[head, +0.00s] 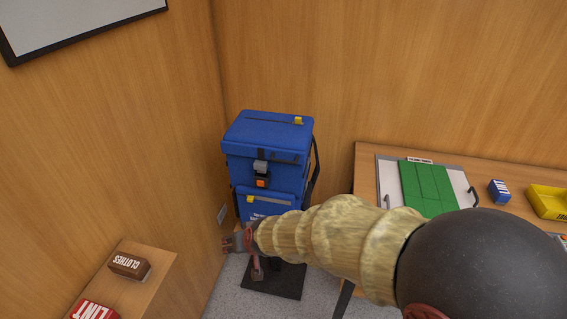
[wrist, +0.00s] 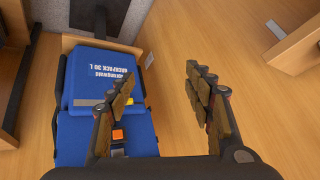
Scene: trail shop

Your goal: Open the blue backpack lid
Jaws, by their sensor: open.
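The blue backpack (head: 270,172) stands upright in the room's corner. Its blue lid (head: 268,130) lies down over the top, with a small yellow tab on it. A grey clip (head: 261,167) and an orange buckle (head: 261,183) sit at the lid's front edge; the buckle also shows in the wrist view (wrist: 118,135). My gripper (head: 240,256) is in front of the backpack's lower part, open and empty. In the wrist view my gripper (wrist: 163,80) has its left finger over the backpack front and its right finger over wood. Whether it touches the backpack cannot be told.
A wooden counter at lower left holds a brown clothes box (head: 129,266) and a red lint box (head: 95,310). Wooden walls enclose the backpack closely.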

